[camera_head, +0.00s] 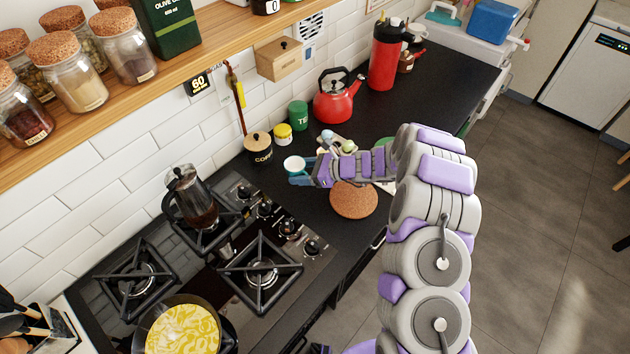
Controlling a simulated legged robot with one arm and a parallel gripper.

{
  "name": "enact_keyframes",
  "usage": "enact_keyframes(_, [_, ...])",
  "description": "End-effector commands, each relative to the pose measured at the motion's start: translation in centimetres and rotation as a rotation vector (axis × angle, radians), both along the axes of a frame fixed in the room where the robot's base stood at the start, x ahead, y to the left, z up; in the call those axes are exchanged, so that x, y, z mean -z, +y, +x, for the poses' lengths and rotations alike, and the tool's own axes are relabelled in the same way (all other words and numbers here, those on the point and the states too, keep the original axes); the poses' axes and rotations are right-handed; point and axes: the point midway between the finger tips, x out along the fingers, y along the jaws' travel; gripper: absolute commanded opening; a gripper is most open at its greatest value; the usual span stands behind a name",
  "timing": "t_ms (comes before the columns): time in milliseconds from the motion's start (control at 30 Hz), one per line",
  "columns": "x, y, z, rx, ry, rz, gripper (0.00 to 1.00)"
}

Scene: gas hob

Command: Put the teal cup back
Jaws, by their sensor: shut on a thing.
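The teal cup (294,164), with a pale inside, is at the end of my arm in the middle of the view. My gripper (301,175) is shut on it. The cup is over the black counter (300,205), between the coffee canister and the round cork mat. I cannot tell whether the cup touches the counter. My gripper's fingers are small here and partly merge with the cup.
A coffee canister (258,148), a yellow-lidded jar (283,133) and a green tea tin (298,115) stand behind the cup. A red kettle (338,102) is beyond. A cork mat (354,200) lies below my arm. The gas hob (262,270) holds a coffee pot (192,198) and a pan (183,330).

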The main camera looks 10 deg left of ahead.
Motion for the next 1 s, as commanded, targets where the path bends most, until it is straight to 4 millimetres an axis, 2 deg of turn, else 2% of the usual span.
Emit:
enact_keyframes(300, [5.5,0.3,0.1,0.001,0.003,-0.005,0.23])
enact_keyframes(467, [6.7,0.4,0.1,0.000,0.000,-0.005,0.23])
enact_keyframes(700, [9.7,0.0,0.1,0.001,0.005,0.000,0.23])
enact_keyframes(1000, [9.8,0.0,0.1,0.000,0.001,0.000,0.23])
